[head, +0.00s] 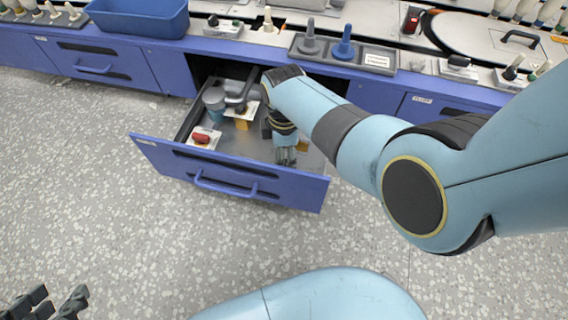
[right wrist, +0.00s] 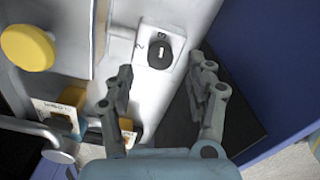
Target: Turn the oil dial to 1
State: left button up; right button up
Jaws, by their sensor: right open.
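The likely oil dial is a small round black knob (right wrist: 160,52) with a short white mark, on a white plate (right wrist: 150,36) in the right wrist view. Small numerals stand around it, one looking like a 2 on its left; the others are hard to read. My right gripper (right wrist: 165,96) is open and empty, its fingers apart on either side below the dial, not touching it. In the head view the right gripper (head: 285,156) points down into the open drawer (head: 225,170); the dial cannot be made out there. My left gripper (head: 50,304) is open and empty over the floor.
The drawer holds a red knob (head: 201,138), a grey cup-like part (head: 213,98) and a yellow block (head: 242,124). A yellow cap (right wrist: 28,47) and metal bar (right wrist: 38,130) lie left in the wrist view. The bench above holds a blue bin (head: 140,18).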

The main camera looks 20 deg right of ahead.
notch_tip(320, 180, down, 3)
jog(key=shift+s+r+b, duration=0.1)
jog(key=shift+r+b, duration=0.05)
jog(key=shift+b, duration=0.6)
jog(key=shift+f+b, duration=0.3)
jog(key=shift+f, duration=0.1)
pick_arm(q)
jog(key=f+t, duration=0.1)
jog(key=s+f+t, duration=0.1)
jog(key=t, duration=0.1)
jog(key=shift+s+d, duration=0.2)
pick_arm(e)
jog(key=shift+f, duration=0.15)
grip_shut()
